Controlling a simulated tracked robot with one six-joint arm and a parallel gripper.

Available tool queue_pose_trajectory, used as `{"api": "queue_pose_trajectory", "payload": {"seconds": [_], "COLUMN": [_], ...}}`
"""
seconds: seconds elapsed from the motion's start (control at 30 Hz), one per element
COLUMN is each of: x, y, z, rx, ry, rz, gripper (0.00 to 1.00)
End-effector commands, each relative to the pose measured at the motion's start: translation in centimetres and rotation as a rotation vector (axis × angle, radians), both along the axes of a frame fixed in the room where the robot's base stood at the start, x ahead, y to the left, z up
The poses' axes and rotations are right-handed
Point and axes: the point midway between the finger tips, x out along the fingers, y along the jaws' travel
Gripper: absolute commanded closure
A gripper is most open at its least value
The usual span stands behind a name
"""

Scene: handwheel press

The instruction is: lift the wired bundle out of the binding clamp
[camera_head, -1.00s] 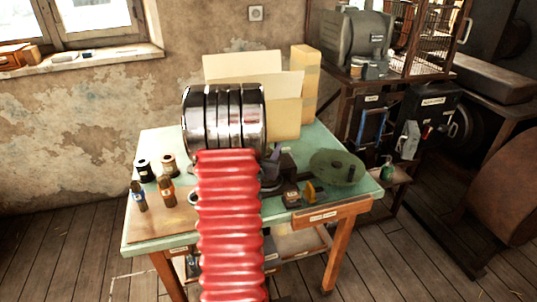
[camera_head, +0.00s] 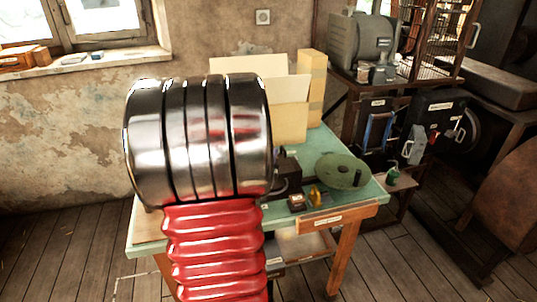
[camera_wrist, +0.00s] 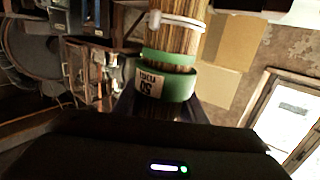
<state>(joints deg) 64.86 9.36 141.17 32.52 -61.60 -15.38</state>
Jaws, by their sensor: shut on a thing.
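In the wrist view the wired bundle (camera_wrist: 178,38) is a sheaf of thin tan sticks tied with a white wire (camera_wrist: 176,21). Two green bands (camera_wrist: 178,88) circle it, the wider one bearing a white label. My gripper (camera_wrist: 165,110) is shut around the bundle just by the green bands, with its dark fingers on either side. The bundle's far end runs out of the top of the picture. In the head view my own arm hides the gripper and bundle. A dark fixture (camera_head: 287,172) on the table, partly hidden, may be the binding clamp; I cannot tell.
A rack with a grey motor (camera_head: 362,42) and cage stands right. Open floor lies left.

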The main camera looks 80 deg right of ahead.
Motion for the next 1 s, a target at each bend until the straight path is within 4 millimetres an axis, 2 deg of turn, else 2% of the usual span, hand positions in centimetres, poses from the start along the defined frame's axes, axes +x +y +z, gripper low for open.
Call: {"api": "queue_pose_trajectory", "payload": {"seconds": [0.1,0.3,0.87,1.0], "x": [0.1,0.1,0.1,0.7], "y": [1.1,1.9,1.9,2.0], "z": [0.7,1.0,1.0,1.0], "rx": [-0.002,0.0,0.0,0.0], "ry": [-0.002,0.0,0.0,0.0], "rz": [0.001,0.001,0.0,0.012], "gripper": [0.87,0.87,0.87,0.87]}}
